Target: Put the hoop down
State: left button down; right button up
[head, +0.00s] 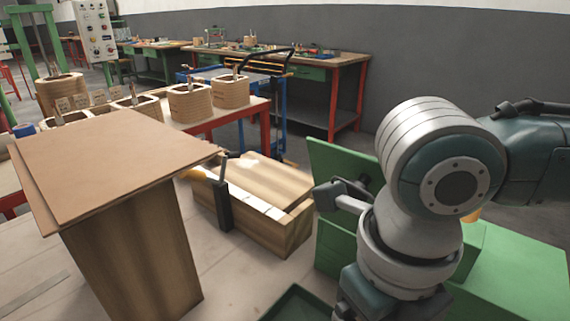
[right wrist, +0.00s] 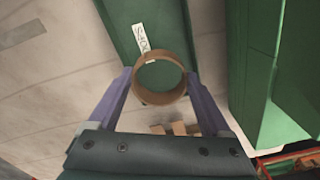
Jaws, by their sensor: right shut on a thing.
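The hoop (right wrist: 163,97) is a short brown ring. In the right wrist view it sits between the two purple fingers of my right gripper (right wrist: 159,76), which is shut on it. Through and behind the hoop is a long green surface (right wrist: 122,22) with a white paper label (right wrist: 139,38) bearing handwriting. The gap between the hoop and the green surface is hard to judge. In the head view my right arm hides the hoop, and the hand runs off the bottom edge. My left gripper is not seen in either view.
A wooden block with a brown board (head: 110,150) on top stands at left. A wooden box (head: 285,230) lies mid-table. Green containers (head: 520,275) stand at right, and a dark green tray edge (head: 300,303) shows at the bottom. Pale table (head: 235,280) is bare between them.

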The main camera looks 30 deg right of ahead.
notch_tip(320, 180, down, 7)
jog(key=shift+r+b, duration=0.2)
jog(key=shift+b, duration=0.5)
jog(key=shift+f, duration=0.1)
jog(key=o, duration=1.1)
